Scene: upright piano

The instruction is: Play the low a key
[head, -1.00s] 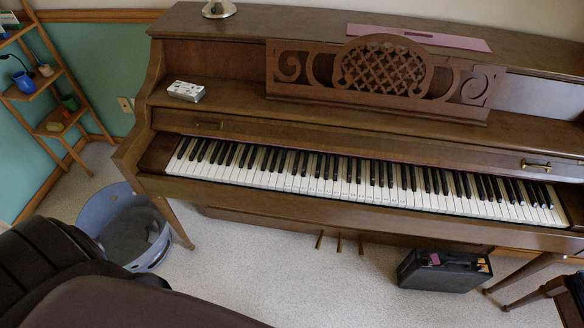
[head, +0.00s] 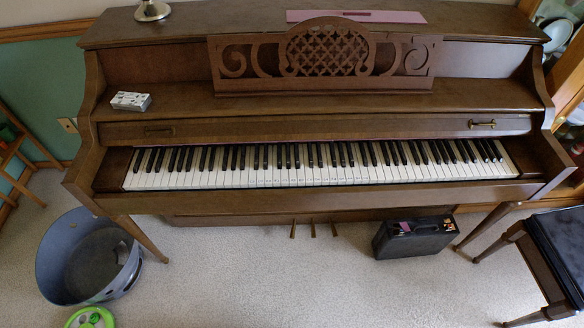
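The upright brown piano (head: 330,126) stands straight ahead in the head view, with its whole keyboard (head: 320,176) uncovered. The low a key (head: 129,181) is at the far left end of the white keys, beside the wooden cheek block. It is small in this view, and no key looks pressed. Neither of my grippers shows in the head view.
A blue-grey bin (head: 88,258) stands on the carpet at the lower left, with a green round object (head: 90,318) before it. A dark bench (head: 556,246) stands at right. The middle carpet is clear.

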